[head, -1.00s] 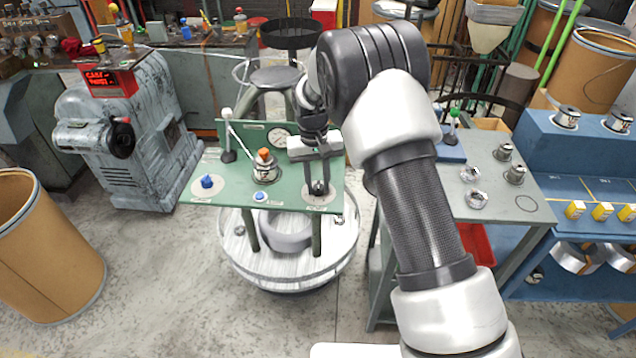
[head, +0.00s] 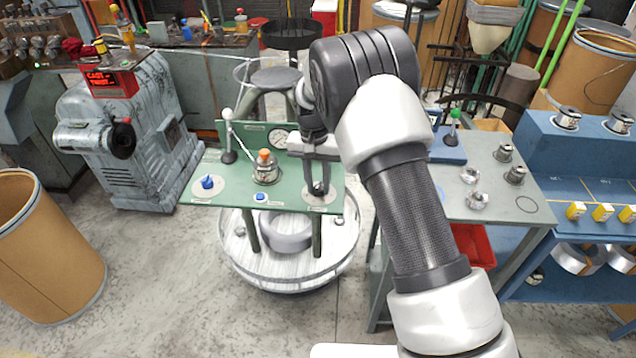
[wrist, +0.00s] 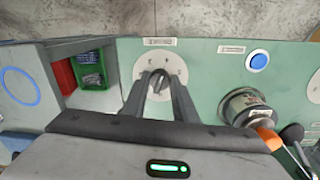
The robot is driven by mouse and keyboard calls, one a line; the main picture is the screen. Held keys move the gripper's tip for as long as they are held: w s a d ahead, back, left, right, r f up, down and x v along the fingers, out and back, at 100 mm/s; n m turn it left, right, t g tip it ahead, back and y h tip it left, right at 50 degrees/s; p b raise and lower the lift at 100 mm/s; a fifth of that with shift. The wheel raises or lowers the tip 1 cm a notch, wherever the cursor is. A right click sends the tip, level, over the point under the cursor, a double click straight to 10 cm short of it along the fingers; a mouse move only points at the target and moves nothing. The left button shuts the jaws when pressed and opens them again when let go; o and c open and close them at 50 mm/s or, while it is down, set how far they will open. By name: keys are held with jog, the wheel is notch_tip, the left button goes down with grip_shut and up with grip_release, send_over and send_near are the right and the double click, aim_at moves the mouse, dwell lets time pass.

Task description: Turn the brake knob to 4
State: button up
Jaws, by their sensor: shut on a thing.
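The brake knob (wrist: 158,82) is a small dark knob on a round pale dial plate (wrist: 176,66) with small marks around it, at the near right corner of the green panel (head: 228,191). My gripper (head: 317,190) reaches down onto it from above. In the wrist view my gripper's (wrist: 160,80) two dark fingers close on the knob from both sides. The fingers hide part of the dial. The numbers are too small to read, so I cannot tell the knob's setting.
On the same panel stand a blue knob (head: 207,182), a blue button (head: 260,197), a metal pot with an orange top (head: 265,170), a white-tipped lever (head: 228,140) and a gauge (head: 279,138). A grey table (head: 500,212) with metal parts stands to the right.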

jog(key=o, duration=1)
jog(key=shift+o, duration=0.2)
notch_tip(320, 180, up, 17)
jog(key=a+p, duration=0.1)
jog(key=shift+r, duration=0.2)
jog(key=shift+w, duration=0.1)
